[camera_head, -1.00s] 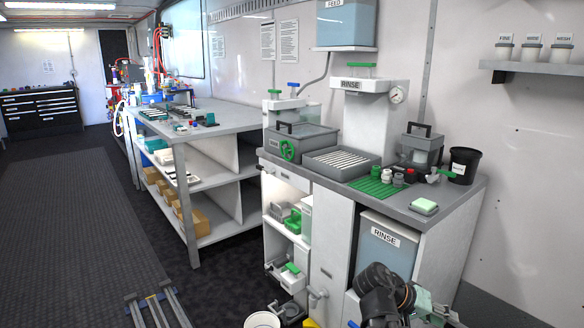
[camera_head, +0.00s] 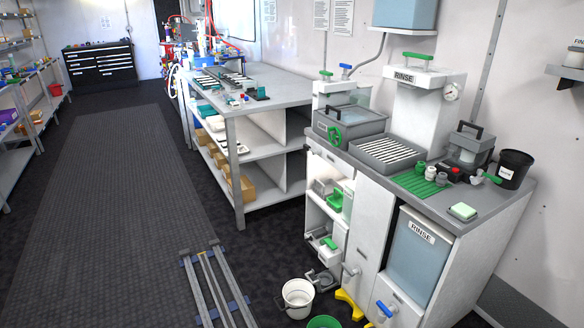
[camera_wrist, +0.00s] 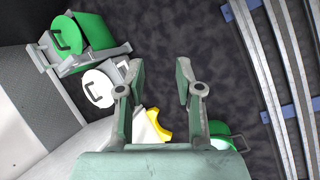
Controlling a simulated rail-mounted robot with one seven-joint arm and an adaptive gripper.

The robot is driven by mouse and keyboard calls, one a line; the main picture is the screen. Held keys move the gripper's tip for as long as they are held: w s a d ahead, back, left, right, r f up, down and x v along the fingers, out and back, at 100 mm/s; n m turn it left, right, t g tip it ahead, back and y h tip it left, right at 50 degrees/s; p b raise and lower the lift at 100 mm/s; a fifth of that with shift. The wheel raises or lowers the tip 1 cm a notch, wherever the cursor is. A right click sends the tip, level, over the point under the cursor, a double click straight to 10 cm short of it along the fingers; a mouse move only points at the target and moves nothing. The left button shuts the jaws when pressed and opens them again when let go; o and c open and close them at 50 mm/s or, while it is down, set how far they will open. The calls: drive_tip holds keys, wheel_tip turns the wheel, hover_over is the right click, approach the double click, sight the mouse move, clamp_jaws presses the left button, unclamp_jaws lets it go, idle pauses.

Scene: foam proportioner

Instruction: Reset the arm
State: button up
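My gripper (camera_wrist: 160,82) shows in the wrist view. Its two greenish-grey fingers stand apart with dark floor visible between them, and nothing is held. It hangs above the floor, beside the foot of the foam proportioner bench. My arm and gripper do not show in the head view. The bench (camera_head: 376,212) stands at the right, with the rinse unit (camera_head: 418,105) on top and the blue rinse tank (camera_head: 416,252) in its lower front.
A white bucket (camera_head: 297,298) and a green bucket (camera_head: 323,322) stand on the floor by the bench, near a yellow piece (camera_head: 350,306). Floor rails (camera_head: 218,288) lie left of them. The dark floor mat (camera_head: 110,190) is clear. A shelved workbench (camera_head: 240,130) stands behind.

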drive_tip(key=s+a+f+g+y+p, duration=0.1)
drive_tip(key=s+a+f+p, duration=0.1)
drive_tip(key=s+a, duration=0.3)
drive_tip(key=s+a+f+g+y+p, duration=0.1)
drive_tip(key=s+a+p, duration=0.3)
drive_tip(key=s, duration=0.7)
drive_tip(key=shift+a+f+g+y+p, duration=0.4)
drive_tip(key=shift+f+y+p, duration=0.05)
drive_tip(key=shift+y, duration=0.35)
